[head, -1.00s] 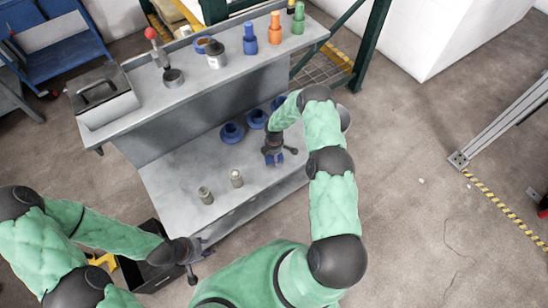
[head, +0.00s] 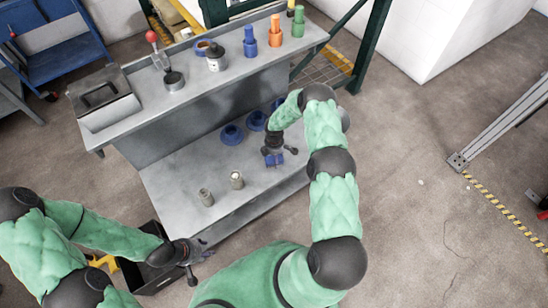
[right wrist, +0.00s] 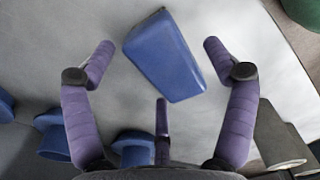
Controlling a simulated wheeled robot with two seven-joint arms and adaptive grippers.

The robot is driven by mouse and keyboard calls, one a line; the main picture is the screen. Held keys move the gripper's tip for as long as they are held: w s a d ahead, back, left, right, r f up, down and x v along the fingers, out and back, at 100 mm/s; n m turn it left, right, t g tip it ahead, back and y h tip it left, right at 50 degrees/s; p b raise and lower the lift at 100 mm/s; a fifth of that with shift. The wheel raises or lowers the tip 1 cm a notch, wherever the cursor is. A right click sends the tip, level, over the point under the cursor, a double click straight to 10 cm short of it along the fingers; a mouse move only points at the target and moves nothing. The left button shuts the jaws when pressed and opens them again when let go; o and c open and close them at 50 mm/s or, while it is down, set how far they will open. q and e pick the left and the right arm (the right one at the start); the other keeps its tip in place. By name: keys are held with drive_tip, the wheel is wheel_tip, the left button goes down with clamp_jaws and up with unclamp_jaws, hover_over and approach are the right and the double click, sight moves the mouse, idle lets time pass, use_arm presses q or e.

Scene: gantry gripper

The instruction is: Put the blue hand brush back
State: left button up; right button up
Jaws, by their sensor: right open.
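A blue block-like object (head: 275,159), which I take to be the blue hand brush, lies on the lower grey bench surface near its right end. No bristles show. In the right wrist view the blue brush (right wrist: 165,55) sits tilted between the spread fingers, with gaps on both sides. My right gripper (head: 279,151) is open just above it, its fingers apart from it. My left gripper (head: 203,262) hangs in front of the bench over the floor, far from the brush; its jaw opening is unclear.
Two small grey cylinders (head: 236,180) stand left of the brush. Blue round pieces (head: 232,134) lie behind it. The upper shelf (head: 200,88) holds a grey box (head: 103,98), a jar (head: 215,57), and blue (head: 250,42), orange (head: 275,31) and green (head: 298,22) upright items.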

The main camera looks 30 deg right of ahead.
wheel_tip(320, 180, up, 10)
drive_tip(key=p, duration=0.3)
drive_tip(key=s+a+m+y, duration=0.2)
drive_tip(key=s+a+m, duration=0.2)
drive_tip(key=s+a, duration=0.3)
drive_tip(key=s+a+m+y, duration=0.2)
drive_tip(key=s+a+m, duration=0.15)
drive_tip(key=a, duration=0.65)
drive_tip(key=s+a+r+m, duration=0.2)
drive_tip(key=s+a+m, duration=0.1)
drive_tip(key=s, duration=0.4)
drive_tip(key=s+a+r+m, duration=0.2)
drive_tip(key=s+a+m, duration=0.1)
drive_tip(key=s+m, duration=0.3)
drive_tip(key=shift+s, duration=1.05)
